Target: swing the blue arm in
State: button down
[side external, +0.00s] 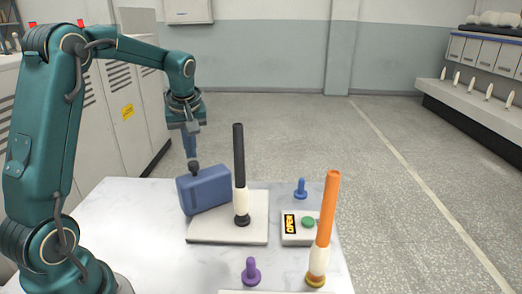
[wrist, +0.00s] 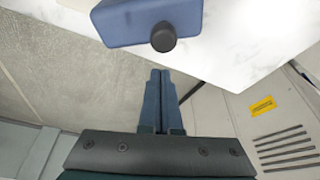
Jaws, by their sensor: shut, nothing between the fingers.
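The blue arm (side external: 207,191) is a thick blue block over a white base plate (side external: 215,234), beside a post (side external: 239,160) with a black upper part and white lower part. A black knob (side external: 194,167) sticks up from the block's left part. In the wrist view the blue arm (wrist: 125,22) shows at the top with its knob (wrist: 163,37) near its edge. My gripper (side external: 192,155) is shut and empty, pointing down close to the knob. In the wrist view its fingertips (wrist: 160,72) are together, and a gap shows between them and the knob.
A white box (side external: 298,238) with an OPEN label and green button stands right of the plate. A blue peg (side external: 300,189), a purple peg (side external: 251,272) and a tall orange-and-white post (side external: 327,215) stand around it. The white table (side external: 125,210) is clear at left.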

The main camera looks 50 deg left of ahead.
aim_at(197, 168)
jog(key=shift+s+d, duration=0.25)
jog(key=shift+d, duration=0.3)
jog(key=shift+s+d, duration=0.25)
jog(key=shift+d, duration=0.25)
jog(key=shift+s+d+n, duration=0.15)
jog(key=shift+d+n, duration=0.2)
jog(key=shift+n, duration=0.35)
jog(key=d+n+g, duration=0.1)
jog(key=n, duration=0.1)
jog(key=d+n, duration=0.1)
jog(key=n, duration=0.1)
jog(key=shift+s+d+g, duration=0.1)
jog(key=shift+g, duration=0.3)
jog(key=shift+d, duration=0.5)
jog(key=n, duration=0.2)
jog(key=d+n+g, duration=0.1)
jog(key=n, duration=0.1)
jog(key=shift+w, duration=0.25)
jog(key=shift+w+d+n, duration=0.1)
jog(key=shift+d+n, duration=0.2)
jog(key=shift+n, duration=0.1)
jog(key=shift+w+d, duration=0.1)
jog(key=shift+d, duration=0.05)
jog(key=shift+w+d+r, duration=0.1)
jog(key=shift+d+r, duration=0.05)
